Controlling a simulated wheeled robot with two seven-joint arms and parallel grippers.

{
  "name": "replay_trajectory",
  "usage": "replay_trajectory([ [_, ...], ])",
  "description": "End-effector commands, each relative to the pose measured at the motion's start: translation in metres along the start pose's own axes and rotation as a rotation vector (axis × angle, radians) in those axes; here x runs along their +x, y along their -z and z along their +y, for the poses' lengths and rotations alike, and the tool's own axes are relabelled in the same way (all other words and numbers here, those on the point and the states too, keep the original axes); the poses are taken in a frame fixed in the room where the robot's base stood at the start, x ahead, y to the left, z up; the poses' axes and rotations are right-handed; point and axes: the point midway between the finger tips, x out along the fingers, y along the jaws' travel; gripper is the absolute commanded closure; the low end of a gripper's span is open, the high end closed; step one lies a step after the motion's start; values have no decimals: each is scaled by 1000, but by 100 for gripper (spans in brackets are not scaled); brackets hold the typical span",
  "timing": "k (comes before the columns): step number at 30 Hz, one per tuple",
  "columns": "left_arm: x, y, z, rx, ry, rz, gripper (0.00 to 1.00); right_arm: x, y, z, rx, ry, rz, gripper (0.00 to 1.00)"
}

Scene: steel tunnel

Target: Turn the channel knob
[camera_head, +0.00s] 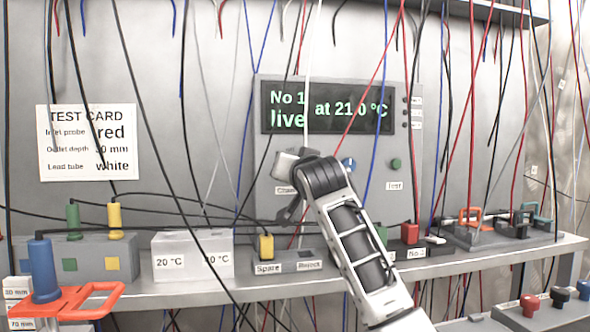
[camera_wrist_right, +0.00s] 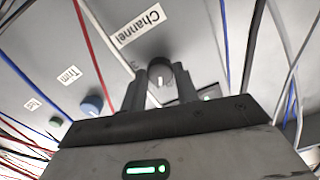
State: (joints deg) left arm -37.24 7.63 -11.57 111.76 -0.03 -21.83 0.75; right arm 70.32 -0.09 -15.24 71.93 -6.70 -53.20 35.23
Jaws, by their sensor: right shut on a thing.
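The channel knob (camera_wrist_right: 160,72) is a dark round knob with a pale pointer line, on the grey panel beside the label "Channel". In the right wrist view my right gripper (camera_wrist_right: 160,90) has its two dark fingers on either side of the knob, shut on it. In the head view my right arm reaches up from the bottom, and the gripper (camera_head: 285,190) covers the knob at the panel's lower left. The panel's display (camera_head: 328,107) shows "No 1 live at 21.0 °C" in green, partly crossed by cables. My left gripper is not in view.
A blue trim knob (camera_head: 349,163) and a green button (camera_head: 395,164) sit right of the gripper on the panel. Many hanging cables cross the panel. The shelf below holds a Spare/Reject tray (camera_head: 313,267), a white block (camera_head: 190,246) and coloured plugs. A test card (camera_head: 86,142) hangs left.

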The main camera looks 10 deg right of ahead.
Motion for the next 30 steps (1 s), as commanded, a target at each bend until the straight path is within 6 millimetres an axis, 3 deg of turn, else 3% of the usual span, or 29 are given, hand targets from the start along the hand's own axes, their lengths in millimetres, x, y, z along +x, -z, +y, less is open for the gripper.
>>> replay_trajectory([
  [12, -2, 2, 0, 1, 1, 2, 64, 0, 0, 0, 188, 0, 0, 92],
  [28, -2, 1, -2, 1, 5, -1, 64, 0, 1, 0, 210, 1, 2, 92],
  [29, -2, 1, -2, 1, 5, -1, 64, 0, 1, 0, 210, 1, 2, 61],
  [30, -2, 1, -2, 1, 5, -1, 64, 0, 1, 0, 210, 1, 2, 50],
])
